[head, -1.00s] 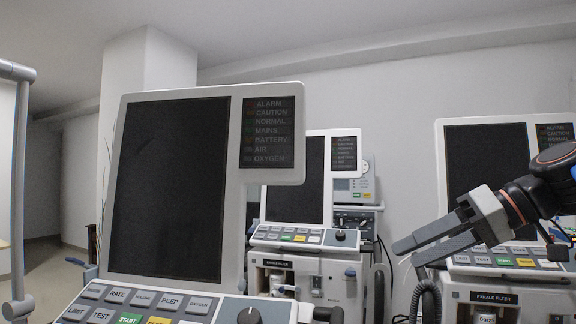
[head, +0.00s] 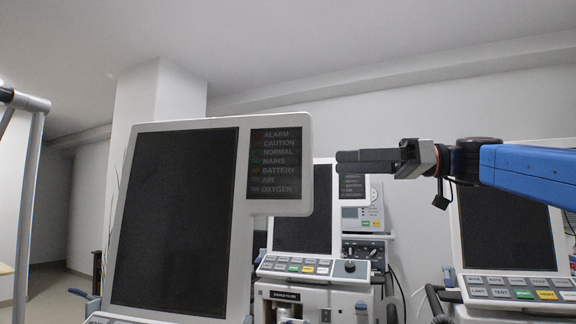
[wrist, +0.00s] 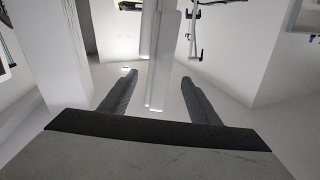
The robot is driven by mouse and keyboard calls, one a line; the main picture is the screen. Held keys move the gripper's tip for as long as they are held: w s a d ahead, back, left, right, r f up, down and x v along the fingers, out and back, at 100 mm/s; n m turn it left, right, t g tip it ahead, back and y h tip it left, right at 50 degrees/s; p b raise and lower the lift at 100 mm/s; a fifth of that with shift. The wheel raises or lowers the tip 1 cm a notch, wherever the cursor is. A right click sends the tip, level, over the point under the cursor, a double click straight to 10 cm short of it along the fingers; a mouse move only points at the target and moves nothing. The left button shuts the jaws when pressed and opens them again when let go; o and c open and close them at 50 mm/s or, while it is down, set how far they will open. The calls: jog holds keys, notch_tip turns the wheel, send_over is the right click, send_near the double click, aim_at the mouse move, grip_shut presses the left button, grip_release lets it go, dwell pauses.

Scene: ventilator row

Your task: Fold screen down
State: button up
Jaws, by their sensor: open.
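The nearest ventilator's screen (head: 170,215) is a large dark panel in a pale frame. It stands upright, leaning slightly, at left centre in the head view, with an indicator panel (head: 273,165) at its upper right. My gripper (head: 340,162) is raised to the right of that corner, its fingers pointing left, with a gap in the picture between tips and frame. In the wrist view, my open gripper (wrist: 158,86) has its fingers apart. A pale upright panel (wrist: 163,55), seen edge-on, lies ahead between them; it looks like the screen's edge. Nothing is held.
A second ventilator (head: 300,230) stands behind, partly covered by my gripper in the head view. A third ventilator (head: 505,240) stands at the right, below my arm. A grey metal pole (head: 30,190) is at the far left. Open space lies above the screens.

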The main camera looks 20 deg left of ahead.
aim_at(288, 165)
jog(key=x, duration=1.3)
jog(key=shift+a, duration=0.15)
